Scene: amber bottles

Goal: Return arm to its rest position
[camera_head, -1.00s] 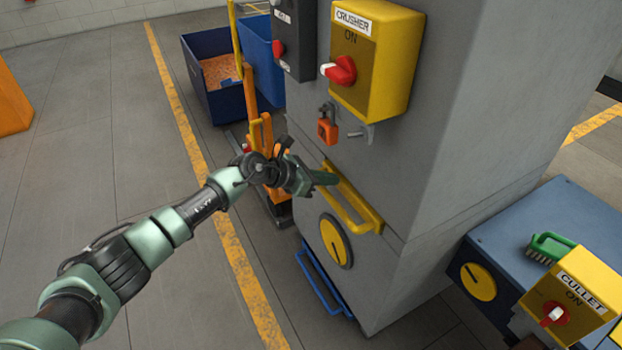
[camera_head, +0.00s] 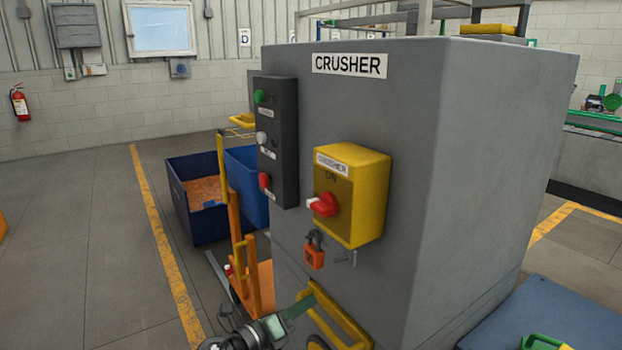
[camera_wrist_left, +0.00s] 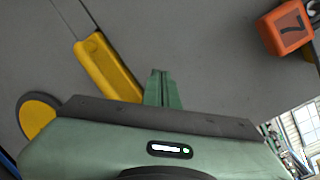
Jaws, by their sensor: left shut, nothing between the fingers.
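My left gripper (camera_head: 299,307) is low in the head view, by the upper end of the yellow handle (camera_head: 340,322) on the grey crusher cabinet (camera_head: 470,150). Its green fingers are together and empty. In the left wrist view the shut fingers (camera_wrist_left: 162,88) point at the grey panel, just right of the yellow handle (camera_wrist_left: 112,70). I cannot tell whether they touch the panel or the handle. Most of my left arm is below the head view's frame. My right gripper is not in view.
An orange padlock (camera_head: 314,256) hangs below the yellow switch box (camera_head: 362,205) with its red knob. A dark button panel (camera_head: 277,140) is left of it. An orange-and-yellow cart (camera_head: 240,255) and blue bins (camera_head: 190,222) stand left. The floor farther left is clear.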

